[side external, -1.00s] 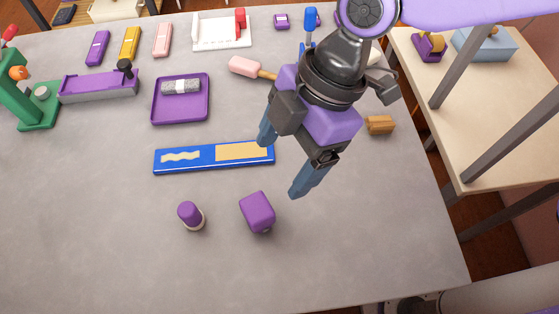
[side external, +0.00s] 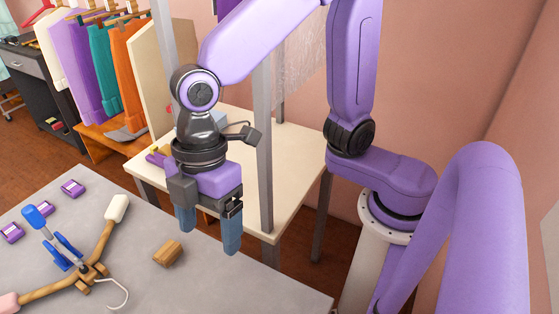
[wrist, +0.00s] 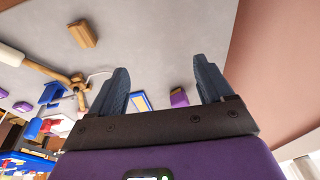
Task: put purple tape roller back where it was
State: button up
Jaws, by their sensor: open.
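My gripper (side external: 208,226) is open and empty, hanging over the right edge of the grey table in the side view. Its two blue-grey fingers stand apart in the wrist view (wrist: 161,68), with nothing between them up close. A small purple object (wrist: 179,97) shows beyond the fingers in the wrist view, near a blue and tan board (wrist: 141,102). It is too small to tell if it is the purple tape roller. The purple tray is not visible in the side view now.
A wooden hanger (side external: 50,292) with a blue clamp (side external: 36,217) and a wooden block (side external: 167,253) lie on the grey table (side external: 215,290). Small purple pieces (side external: 73,188) lie at its far edge. A cream side table (side external: 290,150) with a grey post (side external: 264,165) stands behind my gripper.

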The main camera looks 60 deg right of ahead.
jog(key=s+d+f+m+h, duration=0.1)
jog(key=s+d, duration=0.3)
jog(key=d, duration=0.7)
jog(key=s+d+f+m+t, duration=0.1)
jog(key=s+d+m, duration=0.2)
jog(key=d, duration=0.9)
jog(key=shift+s+f+m+h, duration=0.2)
jog(key=shift+s+m+h, duration=0.2)
jog(key=shift+m, duration=0.2)
jog(key=shift+w, duration=0.1)
